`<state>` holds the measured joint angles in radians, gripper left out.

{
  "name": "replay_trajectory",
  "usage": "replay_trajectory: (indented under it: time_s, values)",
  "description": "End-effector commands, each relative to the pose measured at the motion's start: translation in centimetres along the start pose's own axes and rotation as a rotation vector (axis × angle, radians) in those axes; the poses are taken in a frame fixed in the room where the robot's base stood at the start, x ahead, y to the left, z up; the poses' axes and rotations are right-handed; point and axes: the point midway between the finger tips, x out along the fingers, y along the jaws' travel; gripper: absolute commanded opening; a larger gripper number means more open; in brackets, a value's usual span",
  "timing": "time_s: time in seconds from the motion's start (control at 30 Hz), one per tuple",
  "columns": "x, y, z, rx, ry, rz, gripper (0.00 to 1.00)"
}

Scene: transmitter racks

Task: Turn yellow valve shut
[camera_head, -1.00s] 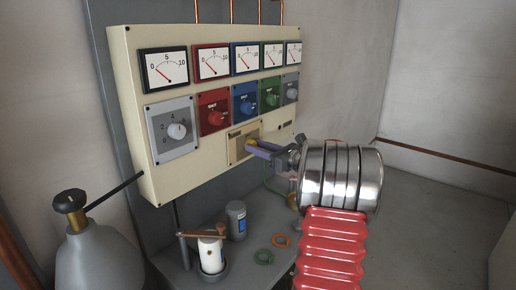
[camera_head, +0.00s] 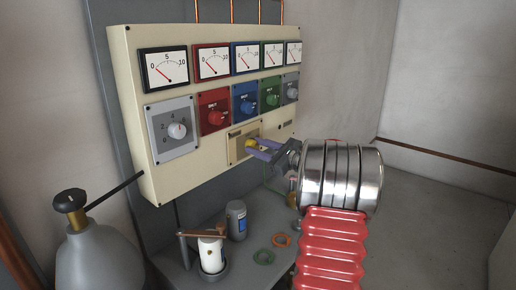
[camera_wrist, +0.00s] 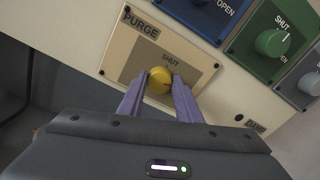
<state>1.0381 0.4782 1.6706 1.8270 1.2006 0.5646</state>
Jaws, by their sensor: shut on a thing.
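The yellow valve (camera_wrist: 160,80) is a round knob on a beige plate marked PURGE, with SHUT printed above it. The plate (camera_head: 237,151) sits at the lower middle of the cream panel in the head view. My gripper (camera_wrist: 160,88) has its two purple fingers on either side of the knob, shut on it. A dark mark shows on the right part of the knob's face. In the head view the knob (camera_head: 252,144) is partly hidden by my fingers.
Red (camera_head: 213,112), blue (camera_head: 245,103) and green (camera_head: 270,97) knobs sit just above on the panel, under several gauges. A white canister (camera_head: 211,256), a grey canister (camera_head: 236,220) and rings stand below. A grey cylinder (camera_head: 95,255) stands at left.

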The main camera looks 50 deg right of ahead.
Motion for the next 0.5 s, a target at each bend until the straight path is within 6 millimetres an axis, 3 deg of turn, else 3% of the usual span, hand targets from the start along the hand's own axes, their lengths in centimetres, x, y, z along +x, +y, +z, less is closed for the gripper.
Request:
replay_trajectory:
  time_s: [0.5]
  values:
    - [-0.10,0.10,-0.15,-0.488,0.003,-0.003,0.09]
